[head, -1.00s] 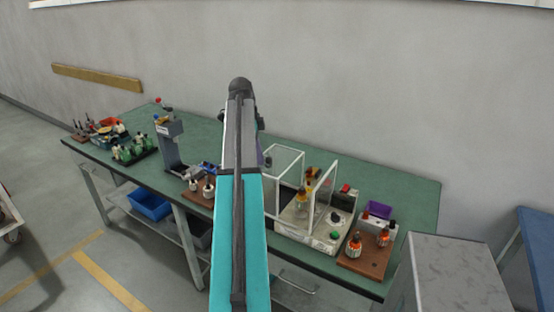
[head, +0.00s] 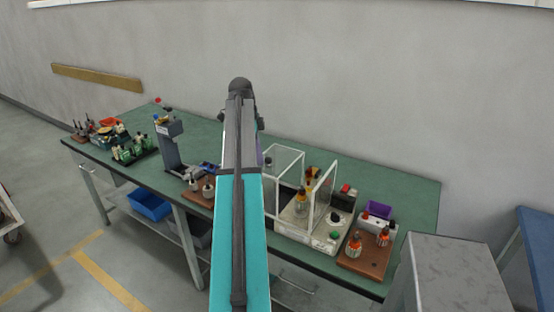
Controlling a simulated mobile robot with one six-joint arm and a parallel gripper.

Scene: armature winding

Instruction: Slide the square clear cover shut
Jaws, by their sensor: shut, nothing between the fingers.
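The clear cover (head: 322,196) has thin white frame edges and stands on a pale winding machine (head: 292,228) at the right part of the green bench. One clear panel rises over the middle of the machine. More white-edged framing reaches left towards my arm, which hides part of it. The machine's right part, with a dark round piece (head: 335,217) and a green button (head: 335,234), lies outside that panel. An orange-and-tan armature (head: 301,198) shows just left of the panel. My gripper is hidden behind my teal and grey arm, so its contact with the cover cannot be seen.
A brown board with orange-topped armatures (head: 354,246) and a purple bin (head: 378,210) are right of the machine. A grey press (head: 170,145) and a dark tray of green parts (head: 133,153) are left. The bench (head: 415,200) is bare at its back right.

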